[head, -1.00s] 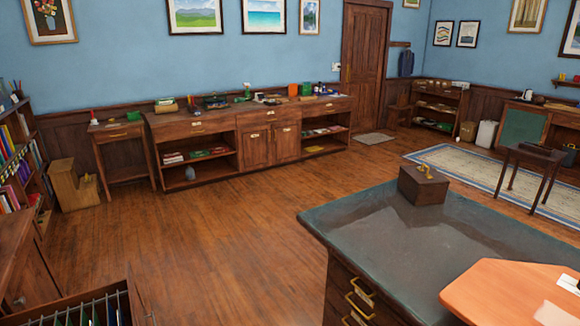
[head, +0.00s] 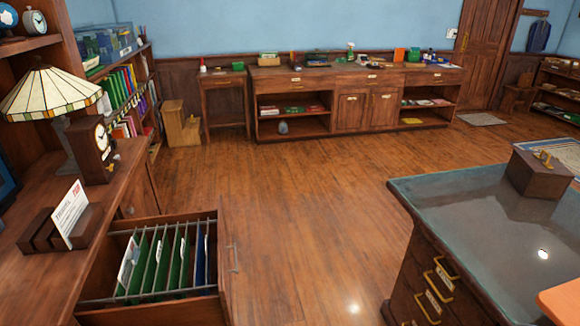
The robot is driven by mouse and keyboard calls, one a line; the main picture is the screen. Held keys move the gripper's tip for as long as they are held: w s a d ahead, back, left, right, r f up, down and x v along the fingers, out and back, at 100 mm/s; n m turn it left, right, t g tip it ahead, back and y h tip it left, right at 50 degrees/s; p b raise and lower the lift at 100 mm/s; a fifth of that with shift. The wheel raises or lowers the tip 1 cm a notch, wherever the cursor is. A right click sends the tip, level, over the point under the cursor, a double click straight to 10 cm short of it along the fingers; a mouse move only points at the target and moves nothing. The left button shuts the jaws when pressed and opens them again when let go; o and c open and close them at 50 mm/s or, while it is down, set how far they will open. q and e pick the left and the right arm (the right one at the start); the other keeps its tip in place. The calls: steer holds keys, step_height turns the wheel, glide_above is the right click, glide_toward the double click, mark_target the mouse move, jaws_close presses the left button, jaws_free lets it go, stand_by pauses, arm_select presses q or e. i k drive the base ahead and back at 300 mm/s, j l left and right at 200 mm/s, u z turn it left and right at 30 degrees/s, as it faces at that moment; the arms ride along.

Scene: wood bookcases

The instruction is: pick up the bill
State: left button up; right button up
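A white printed card with red and dark lettering (head: 70,213) stands tilted in a slotted wooden holder (head: 42,236) on the wooden cabinet top at the left. Its text is too small to read, so I cannot tell whether it is the bill. An open drawer (head: 222,262) below holds green and blue hanging files (head: 160,262), and some white paper shows among them. Neither of my grippers is in view.
A stained-glass lamp (head: 52,95) and a wooden clock (head: 93,152) stand behind the holder. The open drawer juts into the floor space. A dark-topped desk (head: 470,215) with a wooden box (head: 538,172) is at the right. The floor between is clear.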

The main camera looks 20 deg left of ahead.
mark_target(66, 216)
steer(key=u, duration=2)
steer(key=i+l, duration=0.25)
steer(key=l, duration=0.15)
